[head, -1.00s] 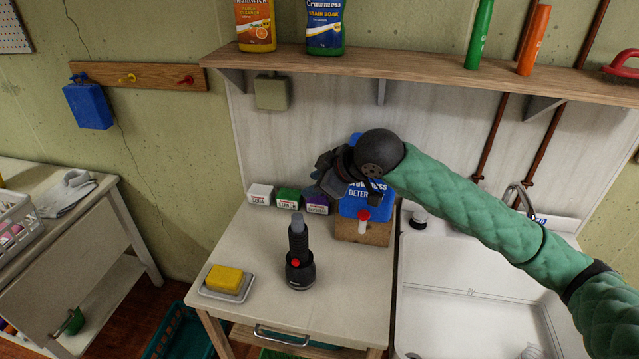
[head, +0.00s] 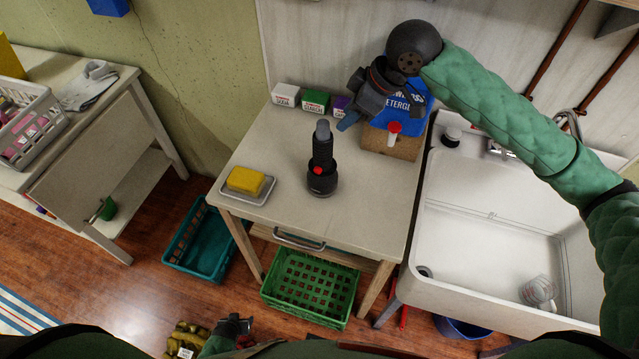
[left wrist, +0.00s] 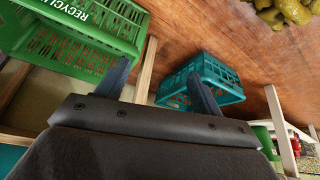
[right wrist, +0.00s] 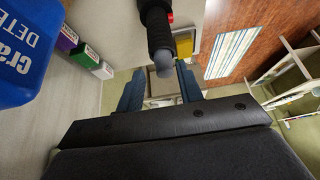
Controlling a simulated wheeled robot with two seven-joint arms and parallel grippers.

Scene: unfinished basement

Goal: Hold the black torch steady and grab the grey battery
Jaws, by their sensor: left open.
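The black torch (head: 322,165) stands upright on the small table, with a red button on its side. The grey battery (head: 322,130) sticks out of its top end. My right gripper (head: 350,112) is open and empty, above and behind the torch near the detergent box. In the right wrist view, the battery (right wrist: 163,65) and torch (right wrist: 157,25) show ahead, near the gap between my spread fingers (right wrist: 158,85). My left gripper (head: 232,325) is low in front of the table, open and empty; its spread fingers (left wrist: 158,85) face the crates on the floor.
A yellow sponge (head: 246,179) lies in a dish left of the torch. Small boxes (head: 315,102) and a blue detergent box (head: 402,108) stand behind. A sink (head: 480,240) adjoins at right. Green (head: 310,283) and teal (head: 200,243) crates are on the floor.

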